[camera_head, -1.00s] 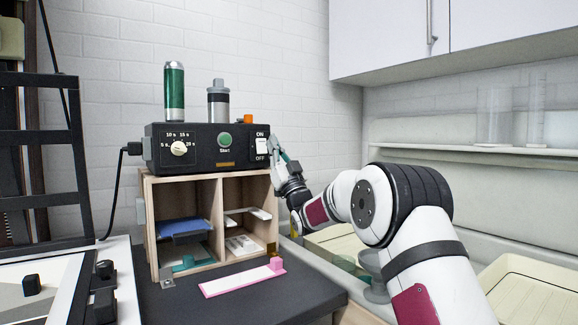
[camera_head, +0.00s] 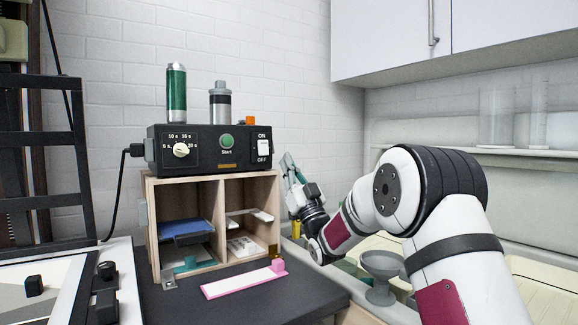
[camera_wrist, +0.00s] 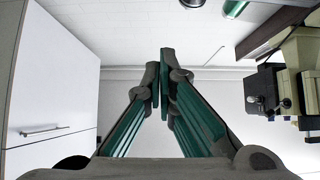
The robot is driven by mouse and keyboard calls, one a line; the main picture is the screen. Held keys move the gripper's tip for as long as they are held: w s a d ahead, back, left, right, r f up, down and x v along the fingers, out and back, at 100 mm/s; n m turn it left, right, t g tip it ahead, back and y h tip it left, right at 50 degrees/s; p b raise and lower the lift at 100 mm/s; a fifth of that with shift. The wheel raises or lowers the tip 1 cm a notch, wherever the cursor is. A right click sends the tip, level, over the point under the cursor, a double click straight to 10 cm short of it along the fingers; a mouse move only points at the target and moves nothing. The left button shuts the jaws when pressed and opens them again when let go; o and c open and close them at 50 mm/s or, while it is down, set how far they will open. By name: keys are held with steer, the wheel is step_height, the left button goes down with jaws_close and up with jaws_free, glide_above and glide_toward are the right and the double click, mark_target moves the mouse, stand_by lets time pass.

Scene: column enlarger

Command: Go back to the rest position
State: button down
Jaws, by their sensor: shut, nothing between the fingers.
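My gripper (camera_head: 288,160) is in the head view, just right of the black timer box (camera_head: 200,158) and apart from it. Its fingers point up and a little left. In the wrist view my gripper (camera_wrist: 161,65) has its two green-sided fingers together at the tips, with nothing between them. The timer box has a white ON/OFF switch (camera_head: 263,148), a green Start button (camera_head: 226,140) and a white dial (camera_head: 181,149).
The timer box stands on a wooden shelf box (camera_head: 149,225). A green can (camera_head: 176,92) and a grey canister (camera_head: 220,105) stand on it. A pink-edged strip (camera_head: 240,283) lies in front. A grey funnel (camera_head: 380,270) and trays are by my arm. A wall cabinet (camera_head: 390,35) hangs upper right.

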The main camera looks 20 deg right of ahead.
stand_by(0.3)
steer(key=s+f+m+g+h, duration=0.1)
steer(key=s+f+g+h, duration=0.2)
steer(key=s+f+g, duration=1.05)
steer(key=s+a+f+m+g+h, duration=0.1)
steer(key=s+f+m+g+h, duration=0.15)
steer(key=s, duration=2.25)
steer(key=s+f+g+h, duration=0.3)
steer(key=s+f+g, duration=0.6)
steer(key=s, duration=1)
step_height(320, 180, up, 17)
steer(key=t+p, duration=0.3)
steer(key=p, duration=1.2)
steer(key=shift+w+a+r, duration=0.1)
steer(key=shift+w+a, duration=0.05)
steer(key=shift+a, duration=0.05)
